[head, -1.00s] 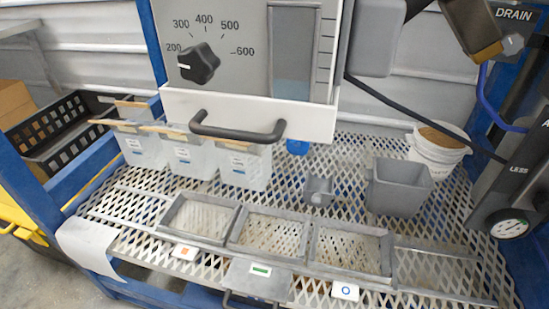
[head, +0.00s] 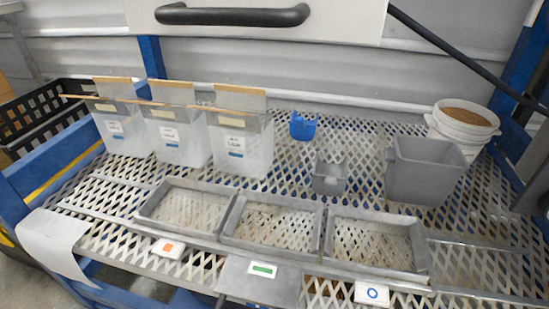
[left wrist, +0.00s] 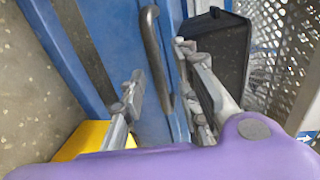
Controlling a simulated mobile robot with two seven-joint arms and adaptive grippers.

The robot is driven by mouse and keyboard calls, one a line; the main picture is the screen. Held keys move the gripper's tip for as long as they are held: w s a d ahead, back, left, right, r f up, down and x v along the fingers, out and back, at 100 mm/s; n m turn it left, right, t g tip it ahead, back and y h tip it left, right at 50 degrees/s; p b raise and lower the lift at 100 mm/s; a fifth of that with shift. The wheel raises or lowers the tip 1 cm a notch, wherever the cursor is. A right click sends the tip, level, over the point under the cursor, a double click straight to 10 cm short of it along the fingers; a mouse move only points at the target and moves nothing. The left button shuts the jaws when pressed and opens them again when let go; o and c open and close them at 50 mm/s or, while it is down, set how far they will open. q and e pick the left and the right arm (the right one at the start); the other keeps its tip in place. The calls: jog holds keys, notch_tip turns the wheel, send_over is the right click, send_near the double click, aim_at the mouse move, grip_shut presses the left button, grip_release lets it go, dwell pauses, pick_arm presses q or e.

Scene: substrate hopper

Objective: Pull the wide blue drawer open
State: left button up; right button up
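In the left wrist view a blue drawer front (left wrist: 175,12) carries a long dark bar handle (left wrist: 155,50). My left gripper (left wrist: 159,60) is open, with one grey finger on each side of the handle. The handle lies between the fingers, and a gap shows on the left side. I cannot tell whether the right finger touches it. Neither gripper shows in the head view, and the drawer front cannot be made out there. My right gripper is not in view.
In the head view a mesh bench holds clear bins (head: 240,145), shallow metal trays (head: 375,245), a grey bin (head: 425,170) and a white bucket (head: 463,125). A white panel with a dark handle (head: 232,15) hangs above. A black crate (left wrist: 222,50) stands beside the drawer front.

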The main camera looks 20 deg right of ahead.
pick_arm(q)
jog(key=shift+w+d+f, duration=0.15)
jog(key=shift+w+d, duration=0.25)
jog(key=shift+w, duration=0.2)
grip_shut()
